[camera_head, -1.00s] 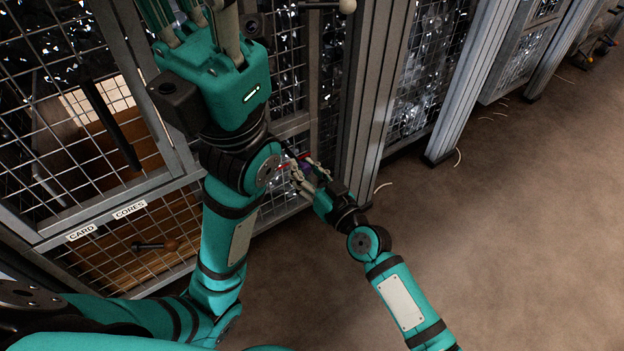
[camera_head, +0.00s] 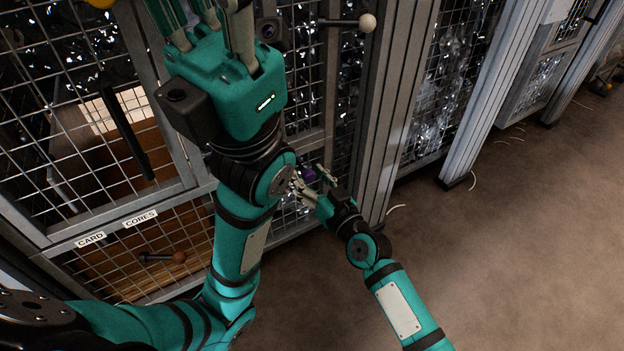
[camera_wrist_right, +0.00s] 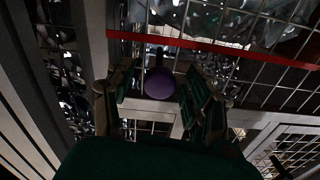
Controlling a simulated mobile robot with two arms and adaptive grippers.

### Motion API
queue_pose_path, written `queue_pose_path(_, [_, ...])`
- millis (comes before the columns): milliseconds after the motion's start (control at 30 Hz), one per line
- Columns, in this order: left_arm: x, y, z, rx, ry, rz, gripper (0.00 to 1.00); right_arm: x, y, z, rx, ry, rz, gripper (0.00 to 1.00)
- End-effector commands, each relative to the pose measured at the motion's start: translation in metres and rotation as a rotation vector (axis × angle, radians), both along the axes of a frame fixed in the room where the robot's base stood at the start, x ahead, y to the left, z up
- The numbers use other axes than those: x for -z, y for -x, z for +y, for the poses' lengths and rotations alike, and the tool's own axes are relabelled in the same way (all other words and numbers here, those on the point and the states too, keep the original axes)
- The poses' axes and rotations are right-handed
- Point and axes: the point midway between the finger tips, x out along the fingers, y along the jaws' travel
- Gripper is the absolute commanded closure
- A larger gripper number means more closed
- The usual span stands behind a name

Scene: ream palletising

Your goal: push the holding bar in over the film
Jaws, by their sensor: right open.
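A bar end with a round purple knob (camera_head: 308,174) shows at the cage front beside my right gripper (camera_head: 314,182). In the right wrist view the purple knob (camera_wrist_right: 160,84) lies between the spread fingers of my right gripper (camera_wrist_right: 152,88), which is open; I cannot tell whether they touch it. The bar behind the knob is mostly hidden. Shiny crumpled film (camera_wrist_right: 265,28) lies behind the wire mesh. My left gripper (camera_head: 208,14) is large at the top of the head view, fingers pointing up, their tips cut off.
A red strip (camera_wrist_right: 210,47) crosses the mesh above the purple knob. A bar with a white knob (camera_head: 367,22) juts out at the top, and one with a brown knob (camera_head: 179,257) sits below the CARD and CORES labels (camera_head: 115,228). The floor (camera_head: 520,250) at right is open.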

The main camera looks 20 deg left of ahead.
Motion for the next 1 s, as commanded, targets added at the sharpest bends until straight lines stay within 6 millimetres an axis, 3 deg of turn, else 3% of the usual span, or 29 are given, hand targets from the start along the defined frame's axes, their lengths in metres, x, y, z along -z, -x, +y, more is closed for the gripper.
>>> queue_pose_path(167, [0.000, -0.001, 0.000, 0.000, -0.001, 0.002, 1.00, 0.001, 0.009, -0.012, 0.001, 0.000, 0.001, 0.47])
queue_pose_path(600, [0.000, 0.000, 0.000, 0.000, 0.000, 0.000, 1.00, 0.002, 0.062, -0.080, 0.001, 0.003, 0.000, 0.47])
queue_pose_path(1000, [0.000, 0.000, 0.000, 0.000, 0.000, 0.000, 1.00, 0.001, 0.074, -0.095, 0.000, 0.000, 0.001, 0.47])
